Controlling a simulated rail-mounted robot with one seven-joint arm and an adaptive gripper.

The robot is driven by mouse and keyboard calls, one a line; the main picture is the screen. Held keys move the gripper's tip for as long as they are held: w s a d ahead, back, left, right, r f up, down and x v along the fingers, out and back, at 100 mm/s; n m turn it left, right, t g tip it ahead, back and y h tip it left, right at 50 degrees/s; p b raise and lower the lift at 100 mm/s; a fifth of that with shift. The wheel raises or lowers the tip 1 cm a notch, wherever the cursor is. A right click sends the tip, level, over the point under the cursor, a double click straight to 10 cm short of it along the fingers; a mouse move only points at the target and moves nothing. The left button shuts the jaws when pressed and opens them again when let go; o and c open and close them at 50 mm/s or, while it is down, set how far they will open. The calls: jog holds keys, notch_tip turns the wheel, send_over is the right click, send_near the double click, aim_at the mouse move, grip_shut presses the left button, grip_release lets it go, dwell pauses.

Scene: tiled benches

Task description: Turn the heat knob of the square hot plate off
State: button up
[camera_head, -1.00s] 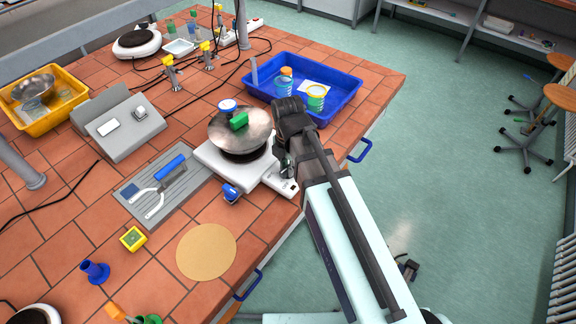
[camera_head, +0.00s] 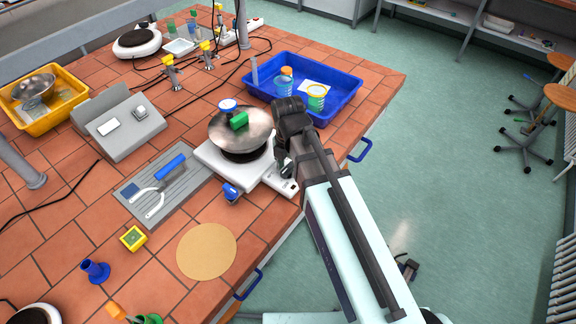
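The square hot plate (camera_head: 213,158) is white and stands near the bench's right edge. A shiny metal pan or bowl (camera_head: 224,131) sits on its dark round heating disc, with a green block (camera_head: 238,121) in or on it. The plate's control end (camera_head: 284,185) points toward the bench edge and is partly covered by my arm. I cannot make out the heat knob clearly or its setting. My gripper (camera_head: 281,160) reaches down beside the right side of the plate, close to the control end. Its fingers are dark and mostly hidden, so I cannot tell whether they are open.
A blue tray (camera_head: 352,82) with jars stands behind my arm. A small blue object (camera_head: 231,192) is at the plate's front. A grey tool board (camera_head: 190,188) lies to the left, and a round tan mat (camera_head: 206,251) lies in front. A second hot plate (camera_head: 137,46) stands far back.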

aim_at(288, 167)
jog(key=shift+r, duration=0.15)
notch_tip(288, 167, up, 12)
dwell(0.7)
dwell(0.4)
jog(key=w+d+f+m+g+b, duration=0.1)
jog(key=w+d+f+m+b, duration=0.1)
jog(key=d+f+m, duration=0.5)
jog(key=w+d+f+m+b, duration=0.1)
jog(key=d+f+m+b, duration=0.25)
jog(key=d+f, duration=0.65)
jog(key=s+d+f+m+g, duration=0.1)
jog(key=s+f+m, duration=0.25)
jog(key=f, duration=0.45)
jog(key=s+d+f+m+g, duration=0.1)
jog(key=s+f+m, duration=0.25)
jog(key=f, duration=0.45)
jog(key=s+f+m+g, duration=0.1)
jog(key=s+f+m, duration=0.2)
jog(key=s+f, duration=0.4)
jog(key=s+a+f+m+g, duration=0.1)
jog(key=s+f+m, duration=0.3)
jog(key=s, duration=0.9)
jog(key=s+a+f+m+g, duration=0.1)
jog(key=s+f+m, duration=0.3)
jog(key=s+f, duration=0.7)
jog(key=shift+a+g, duration=0.25)
jog(key=shift+g, duration=0.15)
